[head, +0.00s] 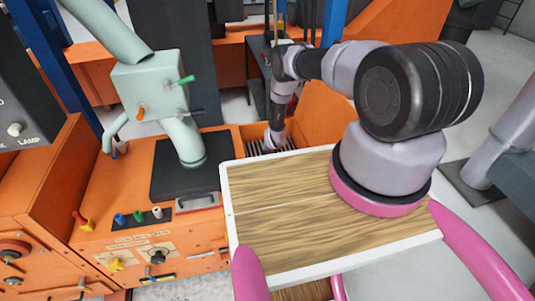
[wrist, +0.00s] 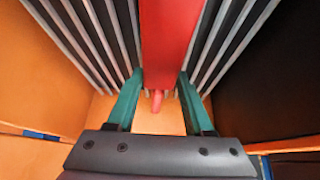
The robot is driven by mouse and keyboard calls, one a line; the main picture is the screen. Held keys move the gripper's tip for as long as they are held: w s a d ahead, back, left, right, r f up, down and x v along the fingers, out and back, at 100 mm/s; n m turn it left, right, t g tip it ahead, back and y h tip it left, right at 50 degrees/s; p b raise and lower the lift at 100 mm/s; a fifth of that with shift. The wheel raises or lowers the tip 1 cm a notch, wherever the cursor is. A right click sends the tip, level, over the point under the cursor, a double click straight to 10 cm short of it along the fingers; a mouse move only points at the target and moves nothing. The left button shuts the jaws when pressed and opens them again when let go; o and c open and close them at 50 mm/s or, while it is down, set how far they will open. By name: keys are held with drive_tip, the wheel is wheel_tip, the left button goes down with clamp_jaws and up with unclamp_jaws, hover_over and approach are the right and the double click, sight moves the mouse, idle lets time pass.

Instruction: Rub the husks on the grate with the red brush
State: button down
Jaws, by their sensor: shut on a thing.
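The red brush (wrist: 168,40) runs up the middle of the wrist view between the two teal fingers of my gripper (wrist: 160,80). The fingers are shut on it, one on each side. Grey bars of the grate (wrist: 95,40) with dark gaps show on both sides of the brush. The brush overlaps the grate's middle; I cannot tell whether it touches the bars. In the head view my arm reaches down to the grate (head: 257,146) inside the orange housing, and the brush cannot be made out there. I cannot make out any husks clearly.
An orange wall (wrist: 40,75) stands left of the grate and a dark wall (wrist: 265,75) right of it, leaving narrow room. In the head view a pale green spout machine (head: 150,85) stands left on an orange bench with several coloured knobs.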

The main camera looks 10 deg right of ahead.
drive_tip(key=shift+s+d+f, duration=0.1)
drive_tip(key=shift+d, duration=1.1)
drive_tip(key=shift+s+d+f, duration=0.1)
drive_tip(key=shift+d, duration=1.05)
drive_tip(key=shift+w+d+r, duration=0.1)
drive_tip(key=shift+d, duration=1.15)
drive_tip(key=shift+d+r, duration=0.1)
drive_tip(key=shift+d, duration=1.25)
drive_tip(key=shift+w+f, duration=0.1)
drive_tip(key=shift+w, duration=0.65)
drive_tip(key=shift+a, duration=3.65)
drive_tip(key=shift+s+a, duration=0.1)
drive_tip(key=shift+a, duration=3.55)
drive_tip(key=shift+w, duration=0.8)
drive_tip(key=shift+d, duration=7.3)
